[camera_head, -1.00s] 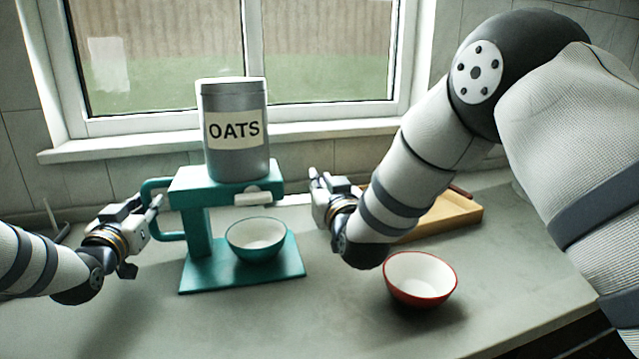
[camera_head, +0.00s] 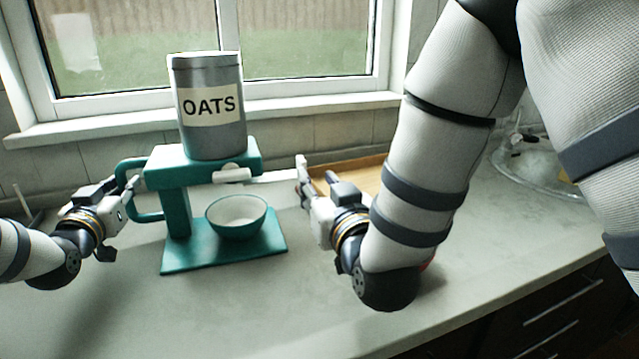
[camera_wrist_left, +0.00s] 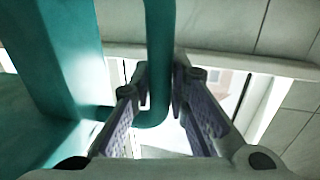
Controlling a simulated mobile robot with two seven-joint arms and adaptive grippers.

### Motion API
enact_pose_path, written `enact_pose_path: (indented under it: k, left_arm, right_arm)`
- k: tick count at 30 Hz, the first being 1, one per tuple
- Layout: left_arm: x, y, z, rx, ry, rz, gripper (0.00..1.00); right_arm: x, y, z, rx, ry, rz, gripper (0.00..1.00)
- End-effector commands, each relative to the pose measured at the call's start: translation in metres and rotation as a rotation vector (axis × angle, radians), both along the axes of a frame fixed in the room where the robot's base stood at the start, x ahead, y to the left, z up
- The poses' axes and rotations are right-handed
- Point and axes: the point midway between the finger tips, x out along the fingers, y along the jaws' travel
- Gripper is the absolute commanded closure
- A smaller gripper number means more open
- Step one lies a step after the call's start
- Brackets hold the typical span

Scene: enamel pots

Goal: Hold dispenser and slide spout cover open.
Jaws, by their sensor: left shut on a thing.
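The teal dispenser (camera_head: 178,208) stands on the counter with a grey OATS canister (camera_head: 209,130) on top. A white spout cover (camera_head: 231,173) sits at the front under its top block. A teal bowl (camera_head: 236,217) stands on its base. My left gripper (camera_head: 130,188) is shut on the dispenser's side handle (camera_head: 124,205). The left wrist view shows the handle (camera_wrist_left: 158,60) between the two fingers. My right gripper (camera_head: 318,178) is to the right of the spout cover, apart from it, with its fingers spread and nothing visible between them.
A wooden tray (camera_head: 352,176) lies behind my right gripper. My right arm hides most of a red bowl (camera_head: 428,265). A clear glass object (camera_head: 540,165) stands at the back right. The counter in front of the dispenser is clear. The window is behind.

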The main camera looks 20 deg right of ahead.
Motion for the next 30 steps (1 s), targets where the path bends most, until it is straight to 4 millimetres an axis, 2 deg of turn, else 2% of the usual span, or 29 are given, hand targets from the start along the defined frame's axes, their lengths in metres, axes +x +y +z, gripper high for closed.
enact_pose_path:
  k: [9, 10, 12, 23, 26, 30]
  left_arm:
    - [0.0, 0.0, 0.0, 0.0, -0.001, 0.001, 1.0]
    - [0.0, 0.0, 0.0, 0.0, -0.001, 0.001, 0.78]
    - [0.0, 0.0, 0.0, 0.0, -0.001, 0.001, 0.62]
    - [-0.005, 0.002, 0.0, 0.0, 0.001, 0.001, 0.61]
    - [-0.021, 0.006, 0.0, 0.001, 0.002, 0.001, 0.61]
    - [-0.057, 0.015, 0.0, 0.0, 0.003, 0.001, 0.61]
  right_arm:
    - [0.0, 0.0, 0.0, 0.0, 0.0, 0.0, 0.7]
    - [0.0, 0.0, 0.0, 0.0, 0.0, 0.0, 0.7]
    - [0.0, 0.0, 0.0, 0.0, 0.0, 0.0, 0.7]
    - [0.0, 0.0, 0.0, 0.0, 0.0, -0.001, 0.7]
    - [0.0, 0.0, 0.0, 0.0, 0.0, -0.001, 0.7]
    - [0.0, 0.0, 0.0, 0.0, -0.001, -0.001, 0.7]
